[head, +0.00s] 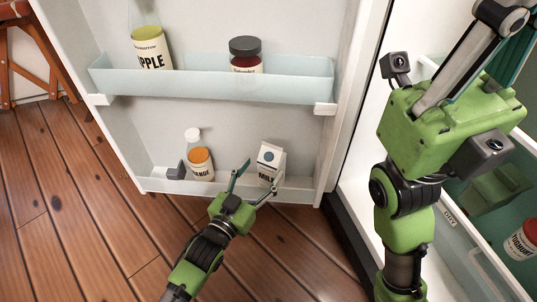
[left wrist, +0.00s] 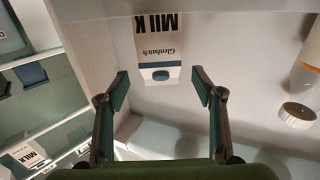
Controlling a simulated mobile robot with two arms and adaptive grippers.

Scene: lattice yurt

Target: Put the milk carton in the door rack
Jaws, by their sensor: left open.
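The milk carton (head: 269,163), white with a blue cap, stands upright in the lower door rack (head: 232,189) at its right part. In the left wrist view the milk carton (left wrist: 161,50) appears upside down, its lettering facing me. My left gripper (head: 262,171) is open in front of the rack, with its fingertips around the carton's near side. The left wrist view shows the open fingers (left wrist: 160,84) on both sides of the carton, with gaps and no contact visible. My right gripper is large at the right of the head view, its fingers partly cut off.
The upper rack (head: 210,86) holds an apple container (head: 151,50) and a dark-lidded jar (head: 245,56). A yoghurt tub (head: 522,240) is inside the fridge.

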